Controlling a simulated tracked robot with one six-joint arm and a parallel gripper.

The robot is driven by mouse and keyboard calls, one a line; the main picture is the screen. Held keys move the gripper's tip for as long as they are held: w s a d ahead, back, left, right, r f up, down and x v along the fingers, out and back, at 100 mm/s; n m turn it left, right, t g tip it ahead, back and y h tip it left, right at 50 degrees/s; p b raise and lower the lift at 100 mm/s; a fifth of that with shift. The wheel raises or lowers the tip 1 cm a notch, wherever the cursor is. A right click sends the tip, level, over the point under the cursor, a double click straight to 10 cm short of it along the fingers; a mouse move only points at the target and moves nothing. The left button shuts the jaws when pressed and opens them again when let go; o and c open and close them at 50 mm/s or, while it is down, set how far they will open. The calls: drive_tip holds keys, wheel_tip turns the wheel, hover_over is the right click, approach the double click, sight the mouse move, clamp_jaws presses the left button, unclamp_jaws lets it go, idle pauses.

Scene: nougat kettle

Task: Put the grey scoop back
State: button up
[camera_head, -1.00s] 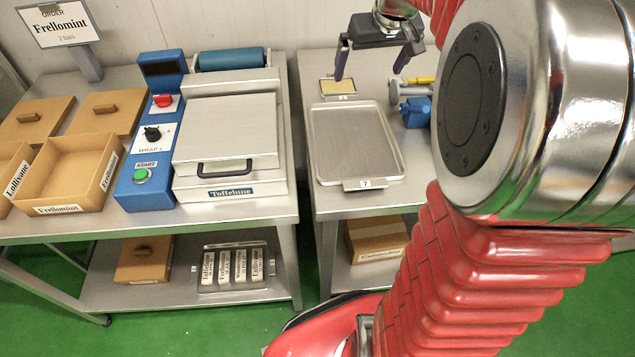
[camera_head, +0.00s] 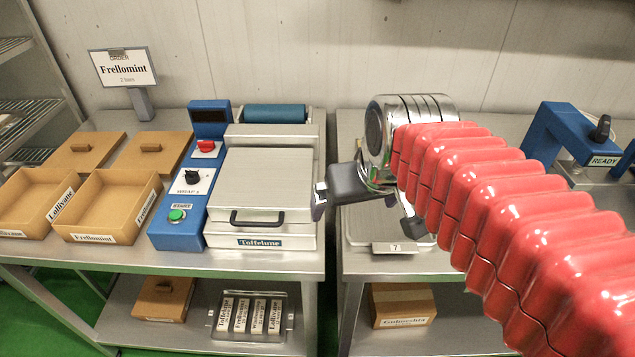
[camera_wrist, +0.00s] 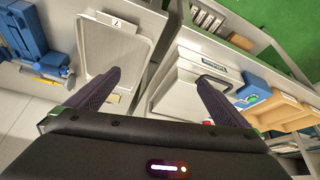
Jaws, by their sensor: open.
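My gripper (camera_head: 366,216) is open and empty, above the front left of the tray on the right-hand table in the head view. Its two dark fingers also show in the wrist view (camera_wrist: 160,80), with nothing between them. A blue holder (camera_wrist: 32,38) lies at the left of the wrist view, apart from the fingers. A yellow-handled tool (camera_wrist: 46,80) and a small grey piece (camera_wrist: 56,71) are beside it. I cannot tell whether the grey piece is the grey scoop.
The metal tray (camera_head: 362,236) marked 7 looks empty. Left of it stand the Toffelune press (camera_head: 265,185) and blue control panel (camera_head: 178,232). A gap separates the tables. Open boxes (camera_head: 108,238) stand far left; a blue READY machine (camera_head: 560,125) stands at the right.

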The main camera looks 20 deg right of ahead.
drive_tip(key=s+a+f, duration=0.3)
drive_tip(key=s, duration=0.3)
drive_tip(key=shift+a+f+n, duration=0.15)
drive_tip(key=shift+a+n, duration=0.1)
drive_tip(key=shift+n, duration=0.05)
drive_tip(key=shift+s, duration=0.1)
